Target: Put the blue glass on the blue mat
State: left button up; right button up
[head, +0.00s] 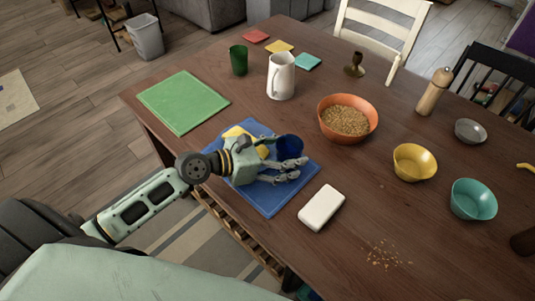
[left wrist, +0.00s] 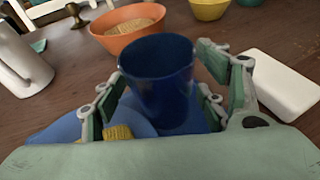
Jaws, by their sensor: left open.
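The blue glass (head: 288,144) is upright over the blue mat (head: 270,205), near the mat's far right side. In the left wrist view the glass (left wrist: 158,80) is between the spread fingers of my left gripper (left wrist: 158,100), with blue mat around its lower part. My left gripper (head: 292,169) is open and low over the mat, its fingers partly hiding the glass's lower part in the head view. The base is hard to see; it appears to be on the mat. My right gripper is out of view.
A rounded blue item (left wrist: 125,120) and a ridged yellow item (left wrist: 118,132) are beside the glass. A white block (head: 321,207) is right of the mat; an orange bowl (head: 364,112) and white pitcher (head: 281,80) are beyond. A green mat (head: 183,102) lies left.

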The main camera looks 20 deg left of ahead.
pick_arm(q)
jog(key=v, duration=0.9)
jog(key=shift+s+a, duration=0.15)
jog(key=shift+s, duration=0.1)
jog(key=shift+v, duration=0.85)
jog(key=shift+r, duration=0.15)
jog(key=shift+w, duration=0.1)
